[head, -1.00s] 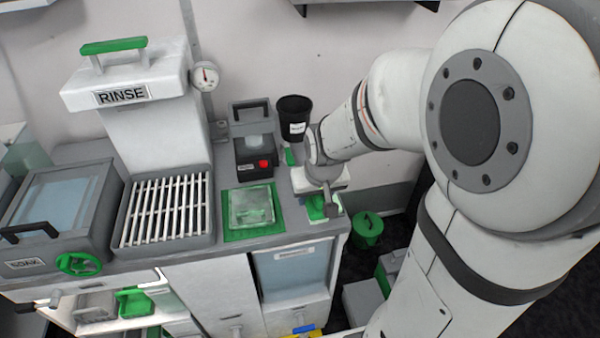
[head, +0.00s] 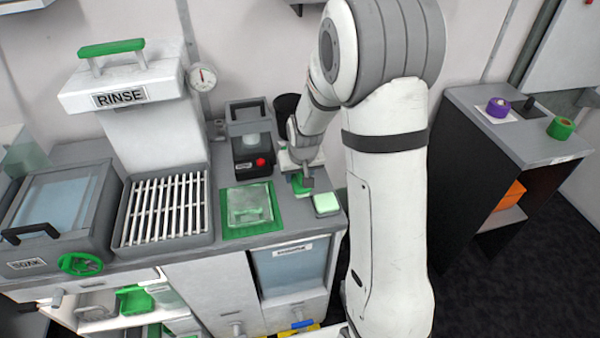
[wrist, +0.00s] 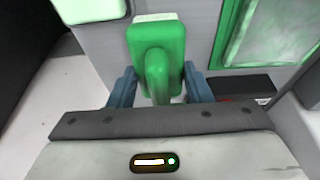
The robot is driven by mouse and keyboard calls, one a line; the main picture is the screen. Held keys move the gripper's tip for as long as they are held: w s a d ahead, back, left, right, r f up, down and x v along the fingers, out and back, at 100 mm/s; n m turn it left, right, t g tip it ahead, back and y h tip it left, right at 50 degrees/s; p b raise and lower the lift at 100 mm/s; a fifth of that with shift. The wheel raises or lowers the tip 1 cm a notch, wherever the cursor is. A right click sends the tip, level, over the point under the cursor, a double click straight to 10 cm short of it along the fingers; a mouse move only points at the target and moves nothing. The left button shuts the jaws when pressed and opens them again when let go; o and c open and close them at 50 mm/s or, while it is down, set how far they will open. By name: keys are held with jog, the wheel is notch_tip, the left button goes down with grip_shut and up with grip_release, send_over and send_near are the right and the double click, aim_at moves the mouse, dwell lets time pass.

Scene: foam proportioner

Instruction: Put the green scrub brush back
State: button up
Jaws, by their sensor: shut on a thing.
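The green scrub brush (wrist: 157,60) is between the two blue fingers of my gripper (wrist: 160,88) in the wrist view, with a pale edge at its far end. My gripper is shut on it. In the head view, my gripper (head: 303,186) and the green brush (head: 299,184) are at the right end of the grey counter, just left of and behind a pale green block (head: 326,203). Whether the brush touches the counter I cannot tell.
A green mat with a clear dish (head: 250,208) lies left of the brush. A dark device with a red button (head: 251,160) and a black cup (head: 287,107), partly hidden by my arm, stand behind. A side table (head: 520,130) is at right.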

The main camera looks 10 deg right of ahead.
jog(key=shift+w+f, duration=0.65)
jog(key=shift+f, duration=0.15)
jog(key=o, duration=1)
